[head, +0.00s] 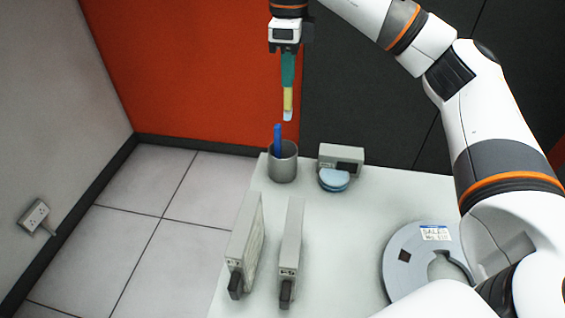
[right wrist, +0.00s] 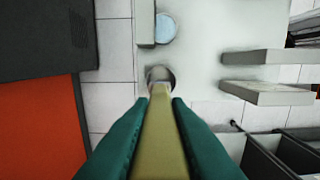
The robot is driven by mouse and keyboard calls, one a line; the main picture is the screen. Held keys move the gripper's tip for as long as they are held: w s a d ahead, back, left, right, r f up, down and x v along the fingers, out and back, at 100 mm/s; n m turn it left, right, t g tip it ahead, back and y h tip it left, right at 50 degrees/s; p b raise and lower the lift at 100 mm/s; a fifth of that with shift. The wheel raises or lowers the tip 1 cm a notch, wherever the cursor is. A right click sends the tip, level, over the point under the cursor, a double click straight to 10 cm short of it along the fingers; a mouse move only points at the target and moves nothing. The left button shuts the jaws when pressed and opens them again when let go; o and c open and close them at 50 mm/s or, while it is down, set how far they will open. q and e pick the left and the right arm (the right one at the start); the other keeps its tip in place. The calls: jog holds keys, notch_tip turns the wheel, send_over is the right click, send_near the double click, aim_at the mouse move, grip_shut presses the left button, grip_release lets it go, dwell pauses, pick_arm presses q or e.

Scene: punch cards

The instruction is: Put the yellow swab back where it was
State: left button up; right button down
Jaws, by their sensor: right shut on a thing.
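My right gripper (head: 288,84) has teal fingers and is shut on the yellow swab (head: 288,100). The swab hangs upright, its pale tip pointing down. It is in the air above a grey cup (head: 287,168) at the table's far left corner. A blue swab (head: 277,138) stands in the cup, leaning on its left side. In the right wrist view the yellow swab (right wrist: 160,135) runs from between the teal fingers (right wrist: 160,115) toward the cup (right wrist: 160,71). The swab hides part of the cup's mouth there. My left gripper is not in view.
A grey box (head: 341,153) with a round blue pad (head: 334,180) is right of the cup. Two upright grey slabs (head: 245,235) (head: 291,240) stand nearer. A grey-blue ring (head: 400,275) lies at right on the pale table (head: 345,230). The table's middle is clear.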

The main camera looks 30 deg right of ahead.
aim_at(288, 110)
notch_tip(288, 110, down, 17)
jog(key=b, duration=0.2)
jog(key=shift+s+f, duration=0.15)
jog(key=shift+s, duration=0.05)
jog(key=c, duration=1.6)
grip_release()
jog(key=shift+c, duration=0.2)
notch_tip(288, 110, up, 12)
jog(key=shift+r+p, duration=0.1)
jog(key=shift+p, duration=0.45)
